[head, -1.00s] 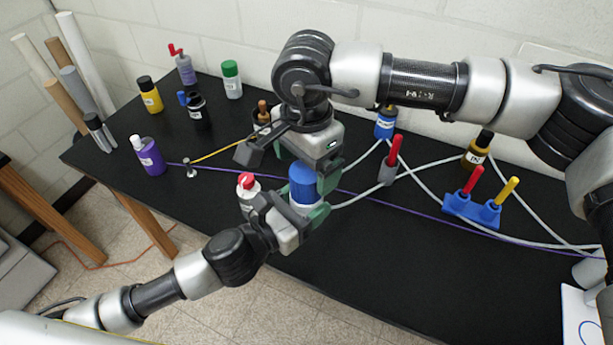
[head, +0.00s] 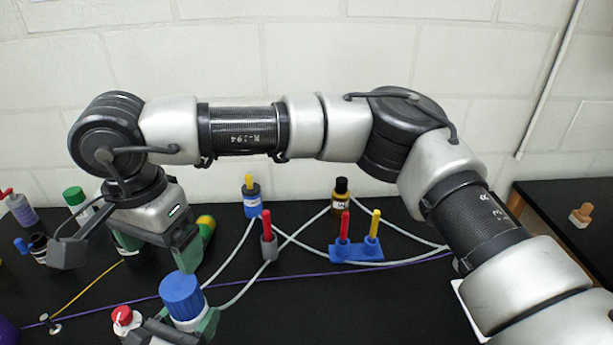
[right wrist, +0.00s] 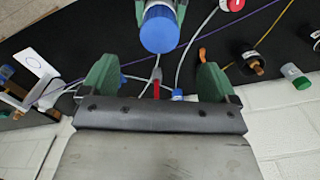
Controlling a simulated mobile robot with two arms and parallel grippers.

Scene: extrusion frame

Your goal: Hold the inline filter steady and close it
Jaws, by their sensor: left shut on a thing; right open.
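The inline filter seems to be the white canister with a blue cap (head: 182,295), upright low in the head view. The blue cap also shows at the top of the right wrist view (right wrist: 160,30). My left gripper (head: 182,326) is shut on the filter's body, below the cap. The cap sits on the body; I cannot tell how tightly. My right gripper (head: 157,248) is open and empty, apart from the cap, behind and left of it in the head view. Its two green fingers (right wrist: 157,80) show with nothing between them in the right wrist view.
A red-capped bottle (head: 122,318) stands close left of the filter. Behind are a grey valve with red handle (head: 268,242), a blue double valve (head: 357,250), a blue unit with yellow handle (head: 251,203) and a dark bottle (head: 340,197). Pale tubing and a purple line cross the black table.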

